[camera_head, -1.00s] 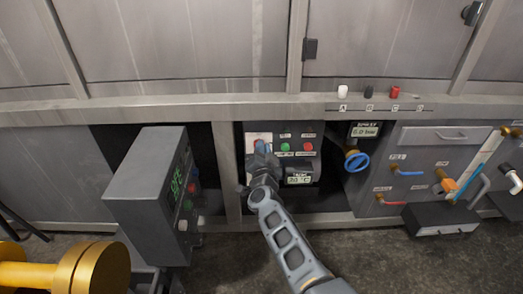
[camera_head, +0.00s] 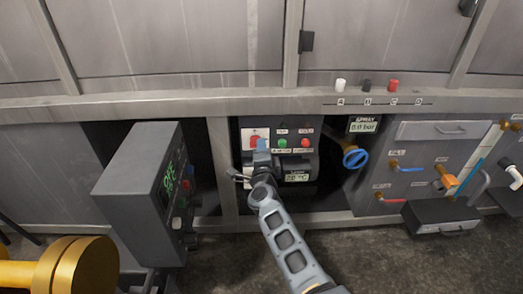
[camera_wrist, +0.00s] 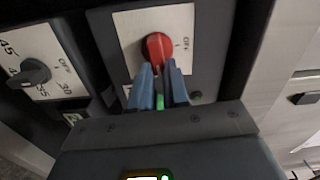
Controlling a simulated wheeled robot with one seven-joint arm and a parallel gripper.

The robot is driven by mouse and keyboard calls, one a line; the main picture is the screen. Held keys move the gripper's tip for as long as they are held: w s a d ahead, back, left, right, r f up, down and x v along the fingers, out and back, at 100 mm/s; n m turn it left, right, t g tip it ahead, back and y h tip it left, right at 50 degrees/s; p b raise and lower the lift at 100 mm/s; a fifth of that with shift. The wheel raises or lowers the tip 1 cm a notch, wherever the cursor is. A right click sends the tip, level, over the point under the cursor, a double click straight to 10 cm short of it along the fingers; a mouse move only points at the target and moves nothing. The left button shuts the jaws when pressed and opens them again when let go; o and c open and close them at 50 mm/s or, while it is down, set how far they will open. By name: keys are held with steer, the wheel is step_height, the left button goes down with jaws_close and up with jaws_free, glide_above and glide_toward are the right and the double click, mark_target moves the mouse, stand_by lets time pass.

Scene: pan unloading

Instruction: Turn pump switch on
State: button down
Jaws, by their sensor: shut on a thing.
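A red rotary switch (camera_wrist: 158,48) sits on a white plate marked OFF and I in the wrist view. In the head view the red switch (camera_head: 255,134) is at the upper left of a dark control panel, partly behind my fingers. My gripper (camera_head: 262,147) reaches up to it from below. In the wrist view the blue fingertips of my gripper (camera_wrist: 160,76) are closed in on the near end of the red switch, hiding that end. The switch's exact setting cannot be told.
A black dial (camera_wrist: 30,73) with numbers is beside it in the wrist view. A green button (camera_head: 282,143) and a red button (camera_head: 305,143) are right of my gripper. A grey control box (camera_head: 137,190) stands close on the left. A blue valve wheel (camera_head: 355,158) is to the right.

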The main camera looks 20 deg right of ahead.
steer(key=shift+f+m, duration=0.15)
steer(key=shift+m, duration=0.35)
steer(key=c, duration=1.1)
jaws_free()
steer(key=shift+p+v, duration=1.9)
steer(key=shift+v, duration=2.05)
